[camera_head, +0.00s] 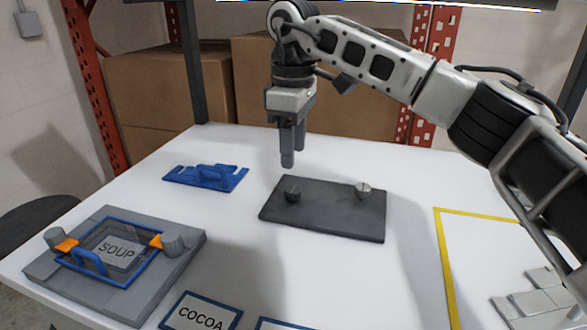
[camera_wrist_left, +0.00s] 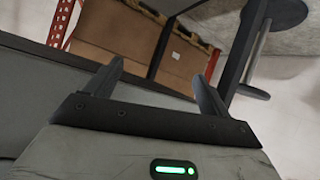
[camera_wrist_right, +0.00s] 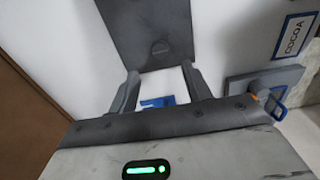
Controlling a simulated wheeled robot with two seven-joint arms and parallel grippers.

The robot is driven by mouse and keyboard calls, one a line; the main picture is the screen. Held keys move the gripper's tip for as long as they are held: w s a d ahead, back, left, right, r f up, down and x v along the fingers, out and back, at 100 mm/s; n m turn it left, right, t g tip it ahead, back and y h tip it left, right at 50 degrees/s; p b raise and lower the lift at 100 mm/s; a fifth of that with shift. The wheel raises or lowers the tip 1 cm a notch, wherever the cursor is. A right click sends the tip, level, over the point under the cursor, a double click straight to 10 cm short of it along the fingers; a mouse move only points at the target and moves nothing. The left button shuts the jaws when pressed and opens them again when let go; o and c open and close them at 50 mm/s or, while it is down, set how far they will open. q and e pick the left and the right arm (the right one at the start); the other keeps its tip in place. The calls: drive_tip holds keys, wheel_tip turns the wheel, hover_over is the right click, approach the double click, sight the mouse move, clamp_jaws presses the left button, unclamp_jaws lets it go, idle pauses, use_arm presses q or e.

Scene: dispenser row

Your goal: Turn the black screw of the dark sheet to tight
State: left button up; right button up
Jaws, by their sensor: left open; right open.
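The dark sheet (camera_head: 325,215) lies flat on the white table in the head view. The black screw (camera_head: 293,190) stands at its left end, and a lighter grey screw (camera_head: 363,190) at its right end. My right gripper (camera_head: 293,157) is open, pointing down above and behind the black screw, apart from it. In the right wrist view, the dark sheet (camera_wrist_right: 148,20) and the black screw (camera_wrist_right: 160,47) show beyond the open fingertips (camera_wrist_right: 160,73). My left gripper (camera_wrist_left: 157,72) is open and empty in its wrist view, away from the sheet; the head view does not show it.
A blue bracket (camera_head: 206,177) lies left of the sheet. A grey SOUP fixture (camera_head: 185,245) with a blue frame and orange clips stands front left. A COCOA label (camera_head: 200,314) is at the front. A yellow-edged area (camera_head: 446,260) with grey blocks is right. Cardboard boxes (camera_head: 160,90) stand behind.

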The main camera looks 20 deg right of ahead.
wheel_tip(320, 180, up, 9)
drive_tip(key=shift+p, duration=0.3)
drive_tip(key=shift+r, duration=0.1)
